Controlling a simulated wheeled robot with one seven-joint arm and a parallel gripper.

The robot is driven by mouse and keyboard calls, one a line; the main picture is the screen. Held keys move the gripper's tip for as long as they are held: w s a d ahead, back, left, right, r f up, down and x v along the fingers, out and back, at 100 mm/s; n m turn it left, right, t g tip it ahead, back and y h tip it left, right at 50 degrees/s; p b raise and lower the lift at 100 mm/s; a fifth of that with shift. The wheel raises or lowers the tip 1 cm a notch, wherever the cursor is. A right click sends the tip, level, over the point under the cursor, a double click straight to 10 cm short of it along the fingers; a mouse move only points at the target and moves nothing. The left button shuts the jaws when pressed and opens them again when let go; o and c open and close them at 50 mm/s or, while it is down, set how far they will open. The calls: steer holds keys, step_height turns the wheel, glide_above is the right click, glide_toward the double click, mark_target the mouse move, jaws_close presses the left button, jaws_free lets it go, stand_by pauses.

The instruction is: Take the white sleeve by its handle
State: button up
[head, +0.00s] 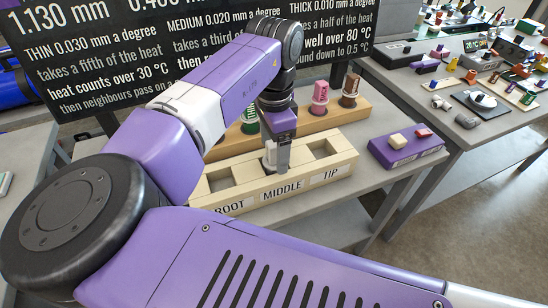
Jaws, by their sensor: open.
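A small white piece, likely the white sleeve (268,157), shows beside my gripper over the middle compartment of a pale wooden tray (345,168). My gripper (279,166) points down there, open. The white piece is partly hidden by the gripper, and its handle cannot be made out. I cannot tell whether the fingers are around the piece or beside it. The tray front carries the labels ROOT, MIDDLE and TIP.
Behind the tray, a wooden rack (340,112) holds a green (249,121), a pink (319,98) and a brown piece (350,90). A purple block (408,148) with a cream and a red button stands at right. A cluttered table (440,85) lies beyond a floor gap.

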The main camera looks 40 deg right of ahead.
steer(key=shift+f, duration=0.8)
steer(key=c, duration=1.7)
steer(key=shift+o, duration=0.2)
steer(key=shift+r, duration=0.1)
